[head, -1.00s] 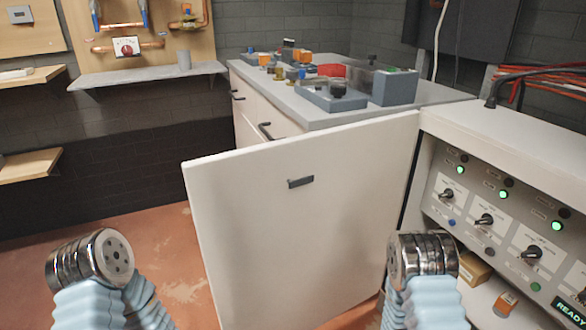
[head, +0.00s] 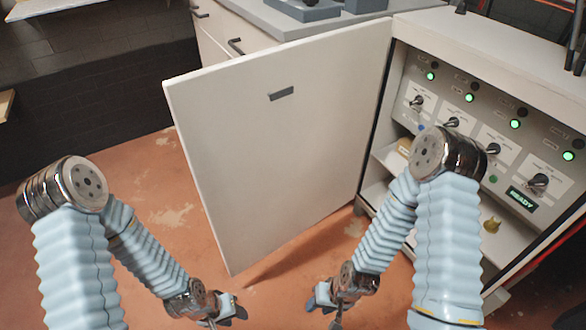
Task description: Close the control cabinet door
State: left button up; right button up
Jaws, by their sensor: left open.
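The control cabinet door (head: 275,150) is a white panel with a small dark handle (head: 281,94). It stands wide open, joined at its right edge to the left side of the white control cabinet (head: 470,45). The cabinet's open front shows a panel of knobs, green lights and a READY display (head: 522,199). My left gripper (head: 222,318) is low in front of the door's bottom edge, apart from it and open. My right gripper (head: 322,300) is low, right of the left one, and apart from the door; its fingers are small and partly hidden by its wrist.
Shelves inside the cabinet hold a cardboard box (head: 404,147) and a small yellow item (head: 491,225). A grey-topped counter (head: 262,18) with drawers stands behind the door. Reddish floor (head: 165,200) is open to the left of the door.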

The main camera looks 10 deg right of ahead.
aim_at(265, 172)
jog(key=j+z, duration=0.25)
jog(key=z, duration=0.2)
jog(key=k+j+z, duration=0.15)
jog(key=z, duration=0.3)
jog(key=k+j+z, duration=0.15)
jog(key=j+z, duration=0.25)
jog(key=k+j+z, duration=0.1)
jog(key=z, duration=0.35)
jog(key=k+j+z, duration=0.15)
jog(key=z, duration=0.3)
jog(key=k+j+z, duration=0.1)
jog(key=z, duration=0.35)
jog(key=k+z, duration=0.15)
jog(key=z, duration=0.3)
jog(key=k+z, duration=0.15)
jog(key=z, duration=0.3)
jog(key=k+j+z, duration=0.1)
jog(key=k+z, duration=0.2)
jog(key=z, duration=0.15)
jog(key=k+z, duration=0.3)
jog(key=z, duration=0.15)
jog(key=k+j+u, duration=0.3)
jog(key=u, duration=0.15)
jog(key=k+j+u, duration=0.5)
jog(key=j+u, duration=0.35)
jog(key=j, duration=0.15)
jog(key=j+u, duration=0.45)
jog(key=j, duration=0.15)
jog(key=k+j, duration=0.05)
